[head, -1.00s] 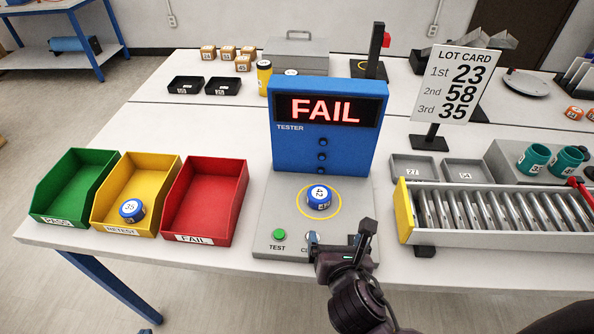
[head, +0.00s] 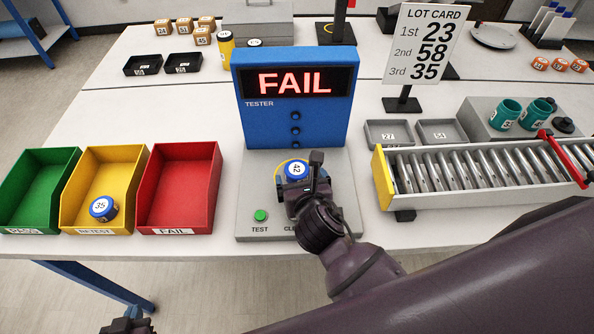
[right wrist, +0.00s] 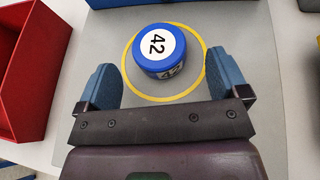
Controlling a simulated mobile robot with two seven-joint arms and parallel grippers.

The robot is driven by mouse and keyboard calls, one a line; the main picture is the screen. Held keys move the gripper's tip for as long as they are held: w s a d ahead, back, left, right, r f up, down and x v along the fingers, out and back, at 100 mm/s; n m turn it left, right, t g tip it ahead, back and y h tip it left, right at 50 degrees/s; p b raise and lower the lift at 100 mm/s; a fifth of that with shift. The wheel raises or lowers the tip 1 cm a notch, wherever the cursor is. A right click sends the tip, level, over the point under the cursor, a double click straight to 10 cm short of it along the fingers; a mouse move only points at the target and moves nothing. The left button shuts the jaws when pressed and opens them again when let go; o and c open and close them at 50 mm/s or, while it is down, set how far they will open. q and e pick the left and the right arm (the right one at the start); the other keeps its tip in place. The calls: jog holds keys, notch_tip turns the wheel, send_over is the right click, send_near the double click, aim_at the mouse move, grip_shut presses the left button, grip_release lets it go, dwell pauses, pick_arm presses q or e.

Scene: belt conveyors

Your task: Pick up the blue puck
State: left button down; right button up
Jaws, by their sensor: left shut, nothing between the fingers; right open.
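A blue puck (head: 295,170) labelled 42 sits in the yellow ring on the tester's grey plate (head: 252,200). It also shows in the right wrist view (right wrist: 157,48). My right gripper (head: 303,184) is open over the plate, just on the near side of this puck. In the right wrist view its two blue fingers (right wrist: 152,72) stand left and right of the puck's near part, with gaps on both sides. Another blue puck (head: 103,208) labelled 35 lies in the yellow RETEST bin (head: 110,170). My left gripper (head: 128,322) is shut and empty at the bottom left edge, mostly cut off.
The blue tester (head: 295,120) shows FAIL behind the puck. A green TEST button (head: 260,215) is at the plate's front. A red FAIL bin (head: 180,175) and green bin (head: 38,180) stand left. A roller conveyor (head: 480,170) and lot card (head: 428,50) are right.

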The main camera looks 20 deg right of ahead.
aim_at(298, 173)
jog(key=shift+x, duration=1.8)
jog(key=shift+a, duration=0.1)
jog(key=shift+c, duration=0.4)
jog(key=shift+r, duration=0.1)
jog(key=c, duration=0.9)
